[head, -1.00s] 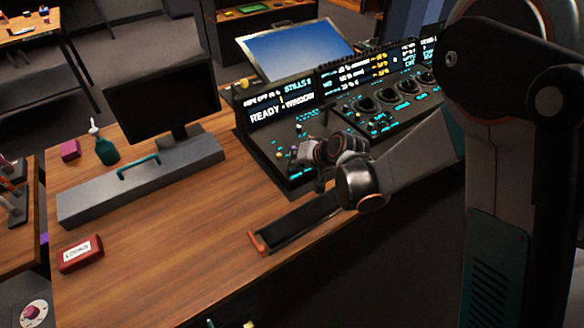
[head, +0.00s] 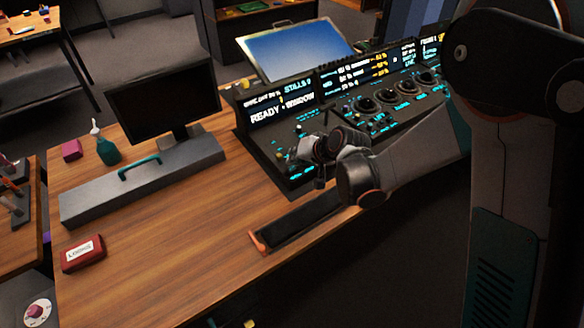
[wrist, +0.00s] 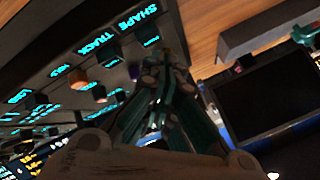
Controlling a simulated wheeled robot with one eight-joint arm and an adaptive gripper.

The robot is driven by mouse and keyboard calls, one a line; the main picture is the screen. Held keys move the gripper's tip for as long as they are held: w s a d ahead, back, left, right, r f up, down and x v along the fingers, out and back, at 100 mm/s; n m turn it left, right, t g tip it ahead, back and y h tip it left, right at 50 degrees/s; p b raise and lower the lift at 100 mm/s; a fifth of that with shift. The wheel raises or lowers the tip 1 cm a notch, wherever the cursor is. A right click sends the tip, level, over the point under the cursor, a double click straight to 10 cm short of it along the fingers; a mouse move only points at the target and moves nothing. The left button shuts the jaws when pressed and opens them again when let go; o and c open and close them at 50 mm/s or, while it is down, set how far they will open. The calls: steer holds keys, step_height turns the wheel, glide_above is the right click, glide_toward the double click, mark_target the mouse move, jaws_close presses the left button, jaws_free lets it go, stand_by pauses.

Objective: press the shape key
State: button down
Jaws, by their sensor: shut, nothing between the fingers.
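The shape key (wrist: 143,32) is a small dark key beside the glowing SHAPE label (wrist: 137,17) at the top of the wrist view. My gripper (wrist: 167,66) is shut and empty, with its teal fingers pointing toward the panel edge, below and right of the shape key in the picture. I cannot tell how far its tips are above the panel. In the head view my gripper (head: 319,182) is over the near left part of the console (head: 262,140). The shape key cannot be made out there.
A TRACK label (wrist: 103,45) and its key (wrist: 107,57) lie beside the shape key. Several dark trackballs (head: 366,104) sit further right on the console. A dark monitor (head: 160,105) and a grey bar with a teal handle (head: 140,190) stand left.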

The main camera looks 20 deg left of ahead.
mark_target(295, 167)
steer(key=shift+r+p, duration=1.55)
steer(key=shift+r, duration=1)
